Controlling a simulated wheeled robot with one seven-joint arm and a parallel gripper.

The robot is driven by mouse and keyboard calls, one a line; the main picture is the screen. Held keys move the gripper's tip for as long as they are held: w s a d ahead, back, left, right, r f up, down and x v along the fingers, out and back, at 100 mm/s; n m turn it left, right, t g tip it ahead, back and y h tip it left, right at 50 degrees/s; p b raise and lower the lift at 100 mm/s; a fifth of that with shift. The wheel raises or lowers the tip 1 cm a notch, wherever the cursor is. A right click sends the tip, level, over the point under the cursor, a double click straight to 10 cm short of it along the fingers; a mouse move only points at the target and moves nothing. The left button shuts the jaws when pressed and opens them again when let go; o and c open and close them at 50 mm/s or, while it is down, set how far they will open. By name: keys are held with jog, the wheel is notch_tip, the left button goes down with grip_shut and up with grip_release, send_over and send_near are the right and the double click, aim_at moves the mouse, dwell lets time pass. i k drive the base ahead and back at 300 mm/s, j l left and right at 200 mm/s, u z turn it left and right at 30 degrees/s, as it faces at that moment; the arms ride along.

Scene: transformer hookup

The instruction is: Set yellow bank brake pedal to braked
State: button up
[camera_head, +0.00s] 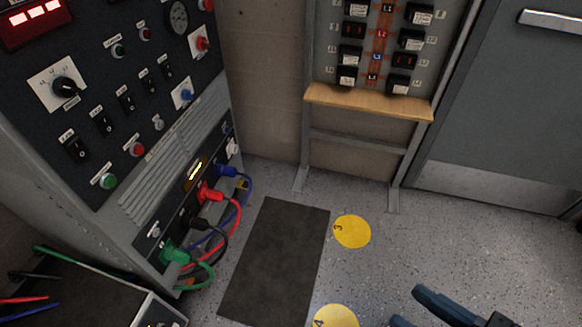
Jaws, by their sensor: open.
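I cannot make out a yellow bank brake pedal in the head view. My gripper (407,305) shows only in part at the bottom right edge, as dark blue-grey fingers above the speckled floor. Its two fingertips are apart with nothing seen between them. The rest of it is cut off by the frame.
A control console (130,110) with switches, knobs and plugged green, black, red and blue cables stands left. A breaker panel with a wooden ledge (370,101) stands at the back, beside a grey door (510,110). A dark mat (277,260) and yellow floor discs (352,231) lie between.

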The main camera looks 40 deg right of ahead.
aim_at(242, 184)
jog(key=z, duration=0.35)
jog(key=i+z, duration=0.3)
jog(key=i, duration=1.8)
